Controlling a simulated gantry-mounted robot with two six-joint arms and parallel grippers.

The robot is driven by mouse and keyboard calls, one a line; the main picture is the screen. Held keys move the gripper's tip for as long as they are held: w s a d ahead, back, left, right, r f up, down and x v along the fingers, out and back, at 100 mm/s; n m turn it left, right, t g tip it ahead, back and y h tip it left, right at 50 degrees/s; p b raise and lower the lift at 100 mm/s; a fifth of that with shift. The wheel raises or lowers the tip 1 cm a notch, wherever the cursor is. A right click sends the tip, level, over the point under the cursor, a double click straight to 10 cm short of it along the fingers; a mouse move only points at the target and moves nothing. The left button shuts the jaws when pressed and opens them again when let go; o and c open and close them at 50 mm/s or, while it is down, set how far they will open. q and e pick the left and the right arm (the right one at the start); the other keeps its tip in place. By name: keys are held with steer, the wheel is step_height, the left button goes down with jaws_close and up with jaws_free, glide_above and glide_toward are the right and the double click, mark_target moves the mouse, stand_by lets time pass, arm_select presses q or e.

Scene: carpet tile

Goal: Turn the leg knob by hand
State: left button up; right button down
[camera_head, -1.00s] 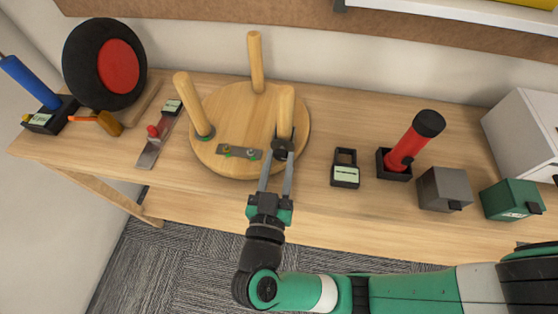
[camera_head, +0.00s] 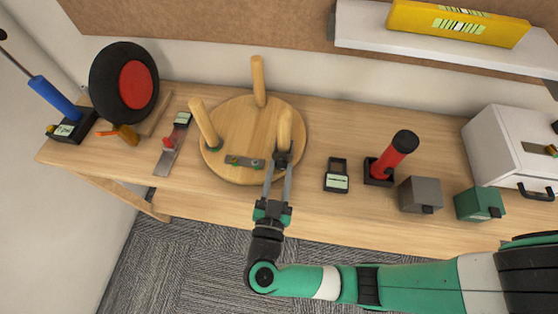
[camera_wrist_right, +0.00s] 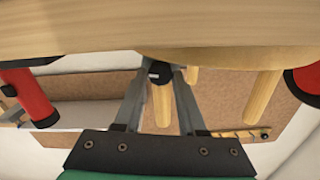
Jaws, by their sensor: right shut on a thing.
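An upside-down round wooden stool (camera_head: 237,113) lies on the workbench with its three legs pointing up. My right gripper (camera_head: 282,158) is at the base of the front right leg (camera_head: 285,128), shut on the dark leg knob there. In the right wrist view the knob (camera_wrist_right: 160,72) sits between my two fingertips (camera_wrist_right: 160,78), with the leg (camera_wrist_right: 162,108) running away behind them. The fingers hide part of the knob, and its turn angle cannot be told. My left gripper is not in view.
The workbench (camera_head: 240,200) holds a black-and-red disc (camera_head: 134,86) and a red-handled scraper (camera_head: 170,150) at left. To the right stand a small black labelled holder (camera_head: 337,177), a red cylinder (camera_head: 396,155), a grey box (camera_head: 420,194), a green box (camera_head: 480,203) and a white drawer unit (camera_head: 510,145).

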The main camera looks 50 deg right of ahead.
steer(key=shift+r+m+p, duration=0.1)
steer(key=shift+m+p, duration=0.45)
steer(key=shift+m, duration=0.55)
steer(key=shift+m+p, duration=0.3)
steer(key=shift+m, duration=0.8)
steer(key=c, duration=0.5)
jaws_free()
steer(key=p+v, duration=0.1)
steer(key=v, duration=1)
steer(key=shift+s+a, duration=0.25)
